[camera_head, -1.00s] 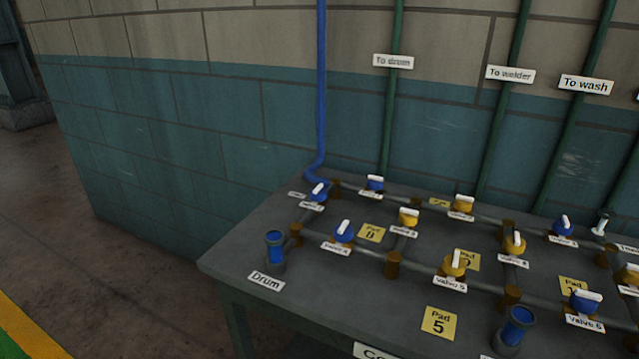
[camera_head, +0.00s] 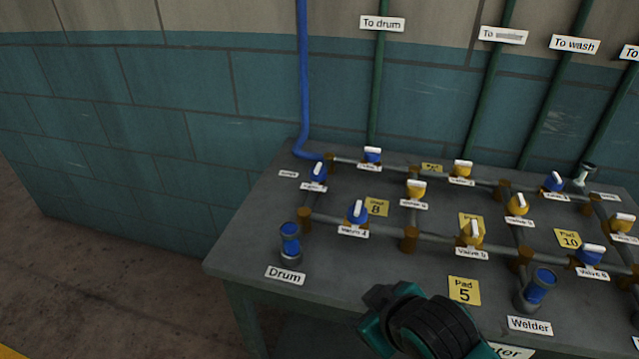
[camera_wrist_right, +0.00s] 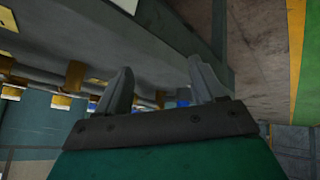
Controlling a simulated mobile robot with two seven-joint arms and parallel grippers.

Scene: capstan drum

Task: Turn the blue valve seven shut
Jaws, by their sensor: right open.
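Several blue valves with white handles sit on the pipes of a grey table. One blue valve (camera_head: 317,173) is at the far left below the blue pipe, one (camera_head: 372,155) is at the back, and one (camera_head: 357,211) at the front left reads Valve 4. Others are at the right. The small labels are too blurred for me to tell which is valve seven. My right wrist is low at the table's front edge in the head view. In the wrist view my right gripper (camera_wrist_right: 163,88) has its fingers apart, with nothing held. My left gripper is out of view.
Yellow valves (camera_head: 473,233) stand among the blue ones. Upright blue-topped fittings marked Drum (camera_head: 290,243) and Welder (camera_head: 538,290) rise near the front edge of the table (camera_head: 245,245). A tiled wall with vertical pipes is behind. Floor is clear at left.

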